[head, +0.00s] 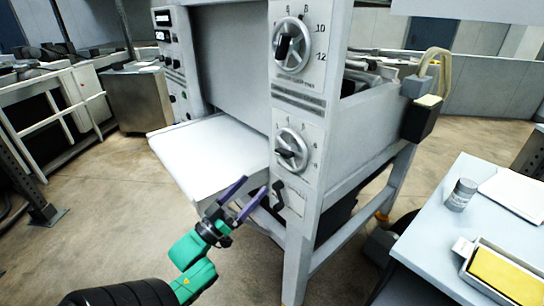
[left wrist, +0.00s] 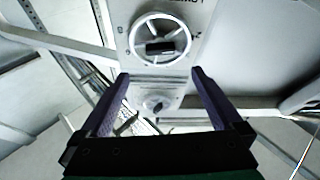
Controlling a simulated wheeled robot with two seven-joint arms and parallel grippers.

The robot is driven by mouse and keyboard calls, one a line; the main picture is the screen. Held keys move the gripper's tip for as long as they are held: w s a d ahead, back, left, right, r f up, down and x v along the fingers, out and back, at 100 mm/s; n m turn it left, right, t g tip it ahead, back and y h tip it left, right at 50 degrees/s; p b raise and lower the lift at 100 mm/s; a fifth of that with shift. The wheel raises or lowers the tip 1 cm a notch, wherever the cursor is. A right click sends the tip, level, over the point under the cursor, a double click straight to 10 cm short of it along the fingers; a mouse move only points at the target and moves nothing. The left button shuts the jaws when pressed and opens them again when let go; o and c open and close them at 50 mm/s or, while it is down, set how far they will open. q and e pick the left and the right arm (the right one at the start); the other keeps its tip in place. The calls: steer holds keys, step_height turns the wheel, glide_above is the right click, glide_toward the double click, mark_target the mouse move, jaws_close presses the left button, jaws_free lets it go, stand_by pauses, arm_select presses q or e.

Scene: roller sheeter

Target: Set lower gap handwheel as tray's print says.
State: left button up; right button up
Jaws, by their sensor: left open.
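The lower gap handwheel (head: 292,150) is a silver ring with a dark grip on the machine's front post, with a numbered dial around it. In the left wrist view a silver wheel with a black grip (left wrist: 160,40), apparently this one, stands ahead of the fingertips. My left gripper (head: 256,184) is open and empty, below and left of the handwheel, apart from it. Its purple fingers also frame the left wrist view (left wrist: 160,73). A metal tray (head: 466,246) with a yellow insert sits on the right table; I cannot read any print. My right gripper is not in view.
A similar upper handwheel (head: 292,43) sits higher on the post. A white sheet table (head: 205,150) juts out at left. A grey jar (head: 460,195) stands on the right table (head: 425,235).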

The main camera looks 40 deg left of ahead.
mark_target(281, 156)
arm_select(q)
steer(key=p+x, duration=0.3)
steer(key=x, duration=0.9)
steer(key=shift+a+f, duration=0.1)
steer(key=c, duration=1.3)
